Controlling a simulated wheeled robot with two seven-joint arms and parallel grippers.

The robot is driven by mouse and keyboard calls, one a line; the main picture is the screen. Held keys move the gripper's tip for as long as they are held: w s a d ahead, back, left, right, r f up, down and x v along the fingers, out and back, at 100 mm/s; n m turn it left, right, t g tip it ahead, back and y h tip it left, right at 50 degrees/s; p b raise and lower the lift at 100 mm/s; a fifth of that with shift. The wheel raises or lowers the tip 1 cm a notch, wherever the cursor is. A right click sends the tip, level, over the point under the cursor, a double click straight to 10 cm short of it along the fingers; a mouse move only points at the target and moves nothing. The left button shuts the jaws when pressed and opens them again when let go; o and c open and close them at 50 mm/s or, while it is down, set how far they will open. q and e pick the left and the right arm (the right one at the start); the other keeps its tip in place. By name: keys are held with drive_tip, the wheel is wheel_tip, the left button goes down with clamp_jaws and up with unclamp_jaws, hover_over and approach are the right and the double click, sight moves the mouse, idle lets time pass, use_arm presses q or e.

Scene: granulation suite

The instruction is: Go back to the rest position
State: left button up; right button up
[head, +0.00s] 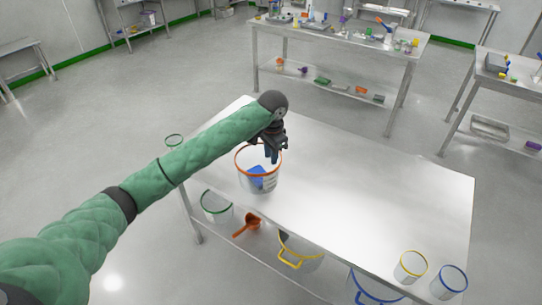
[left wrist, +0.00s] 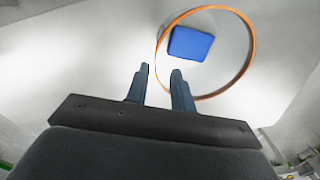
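My left gripper (head: 272,154) is over the orange-rimmed clear bucket (head: 259,184) on the steel table, its fingers pointing down at the bucket's mouth. In the left wrist view the two fingers (left wrist: 160,78) stand apart with nothing between them. A blue block-like object (head: 257,177) lies inside the bucket; it also shows in the left wrist view (left wrist: 190,44), beyond the fingertips and apart from them. My right gripper is in neither view.
The table top (head: 370,195) right of the bucket is bare. Yellow-rimmed (head: 411,268) and blue-rimmed (head: 448,283) containers stand at the right. Green-rimmed (head: 217,207) and yellow-handled (head: 300,252) containers and an orange scoop (head: 247,225) are below the near edge. Another laden table (head: 340,42) stands behind.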

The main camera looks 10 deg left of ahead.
use_arm(q)
drive_tip(key=shift+r, duration=0.35)
drive_tip(key=s+d+f+t+h, duration=0.1)
drive_tip(key=s+d+f, duration=0.1)
drive_tip(key=s+f, duration=0.3)
drive_tip(key=s+d+f+n+h, duration=0.1)
drive_tip(key=s+d+f, duration=0.25)
drive_tip(key=s, duration=0.35)
drive_tip(key=s+d+f+t+h, duration=0.1)
drive_tip(key=s+f, duration=0.4)
drive_tip(key=s, duration=0.2)
drive_tip(key=s+a+f+n+y, duration=0.15)
drive_tip(key=s+a, duration=0.25)
drive_tip(key=s, duration=0.4)
drive_tip(key=s+a+n+t, duration=0.15)
drive_tip(key=s+a, duration=0.25)
drive_tip(key=s, duration=0.4)
drive_tip(key=s+a+f+n+y, duration=0.1)
drive_tip(key=s+a+n, duration=0.1)
drive_tip(key=s+a, duration=0.35)
drive_tip(key=s+d+f, duration=0.2)
drive_tip(key=f, duration=1.1)
drive_tip(key=s+d+f+g, duration=0.1)
drive_tip(key=s+f, duration=0.1)
drive_tip(key=f, duration=1.1)
drive_tip(key=s+d+f+g, duration=0.1)
drive_tip(key=s+d+f, duration=0.1)
drive_tip(key=f, duration=1.2)
drive_tip(key=shift+s+d+h, duration=0.3)
drive_tip(key=shift+s+h, duration=0.05)
